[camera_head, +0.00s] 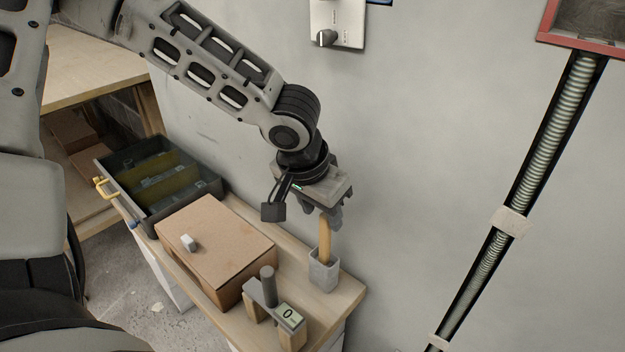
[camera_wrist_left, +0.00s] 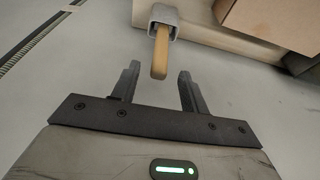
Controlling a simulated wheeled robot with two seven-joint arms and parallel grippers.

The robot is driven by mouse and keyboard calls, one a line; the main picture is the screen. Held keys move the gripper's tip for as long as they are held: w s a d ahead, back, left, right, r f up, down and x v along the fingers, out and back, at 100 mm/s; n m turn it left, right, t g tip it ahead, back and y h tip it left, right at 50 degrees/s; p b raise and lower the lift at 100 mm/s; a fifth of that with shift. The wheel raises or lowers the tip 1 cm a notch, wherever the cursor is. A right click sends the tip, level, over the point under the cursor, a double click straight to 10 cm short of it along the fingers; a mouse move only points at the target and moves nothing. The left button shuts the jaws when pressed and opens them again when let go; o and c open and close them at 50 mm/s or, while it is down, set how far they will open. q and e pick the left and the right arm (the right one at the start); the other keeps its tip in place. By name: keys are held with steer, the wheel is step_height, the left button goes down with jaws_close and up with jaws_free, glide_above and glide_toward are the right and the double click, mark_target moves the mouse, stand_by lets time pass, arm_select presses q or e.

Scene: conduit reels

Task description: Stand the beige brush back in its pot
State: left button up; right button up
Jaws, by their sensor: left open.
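The beige brush (camera_head: 325,240) stands in its grey square pot (camera_head: 323,272) near the right end of the bench. Its handle points up and leans slightly; its lower end is hidden inside the pot. In the left wrist view the brush (camera_wrist_left: 160,52) rises out of the pot (camera_wrist_left: 163,17), its free end in front of the fingers. My left gripper (camera_head: 330,218) is just above the brush top. In the wrist view the left gripper (camera_wrist_left: 158,85) is open, with nothing between its fingers. My right gripper is not in view.
A cardboard box (camera_head: 215,240) with a small white piece (camera_head: 188,242) on its lid stands left of the pot. A dark divided crate (camera_head: 118,165) sits at the left. The wall is close behind.

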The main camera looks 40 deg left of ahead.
arm_select(q)
steer(key=p+v, duration=0.5)
steer(key=v, duration=1)
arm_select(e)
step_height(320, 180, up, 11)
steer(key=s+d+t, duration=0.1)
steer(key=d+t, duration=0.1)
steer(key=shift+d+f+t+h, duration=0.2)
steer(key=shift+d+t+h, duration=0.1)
arm_select(q)
steer(key=shift+r, duration=0.1)
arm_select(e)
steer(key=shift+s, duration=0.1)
